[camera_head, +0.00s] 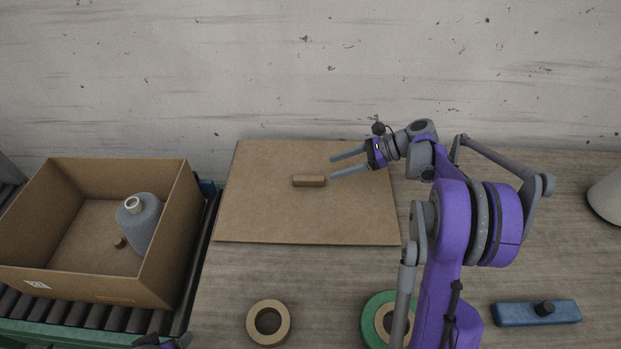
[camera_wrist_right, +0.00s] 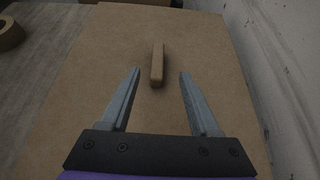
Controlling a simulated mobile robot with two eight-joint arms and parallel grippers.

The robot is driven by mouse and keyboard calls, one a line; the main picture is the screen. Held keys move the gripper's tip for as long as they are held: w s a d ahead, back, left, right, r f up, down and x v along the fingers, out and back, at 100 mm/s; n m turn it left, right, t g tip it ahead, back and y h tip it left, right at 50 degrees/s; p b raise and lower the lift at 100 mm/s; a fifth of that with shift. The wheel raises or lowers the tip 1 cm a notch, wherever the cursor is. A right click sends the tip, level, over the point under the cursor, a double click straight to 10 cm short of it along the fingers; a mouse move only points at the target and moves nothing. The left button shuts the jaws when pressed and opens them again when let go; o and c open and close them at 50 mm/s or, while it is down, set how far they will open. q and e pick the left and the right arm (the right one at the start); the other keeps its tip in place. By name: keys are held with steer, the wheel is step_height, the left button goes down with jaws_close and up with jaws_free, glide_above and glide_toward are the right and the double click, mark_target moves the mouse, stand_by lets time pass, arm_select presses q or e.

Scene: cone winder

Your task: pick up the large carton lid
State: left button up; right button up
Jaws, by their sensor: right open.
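The large carton lid (camera_head: 270,215) is a flat brown sheet lying on the table near the back wall. A small brown block-shaped handle (camera_head: 309,181) stands at its middle. My right gripper (camera_head: 331,168) is open and empty over the lid, just right of the handle, its fingers pointing left at it. In the right wrist view the handle (camera_wrist_right: 157,66) lies ahead of the open fingers (camera_wrist_right: 160,72), roughly between their lines and apart from both. The lid (camera_wrist_right: 95,60) fills most of that view. At the bottom edge of the head view, a dark bit of my left gripper (camera_head: 162,343) may show; its fingers are unclear.
An open carton (camera_head: 184,235) with a grey bottle (camera_head: 146,222) inside stands on a roller conveyor (camera_head: 70,309) at left. A tan tape roll (camera_head: 254,337), a green roll (camera_head: 373,320) and a blue bar with a black knob (camera_head: 515,314) lie in front. The wall is close behind.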

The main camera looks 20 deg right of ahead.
mark_target(312, 178)
steer(key=x, duration=0.5)
steer(key=shift+s+a, duration=0.1)
steer(key=shift+s, duration=0.05)
steer(key=x, duration=0.2)
steer(key=p+x, duration=0.1)
steer(key=x, duration=0.2)
steer(key=shift+f, duration=0.4)
steer(key=shift+s, duration=0.1)
jaws_close()
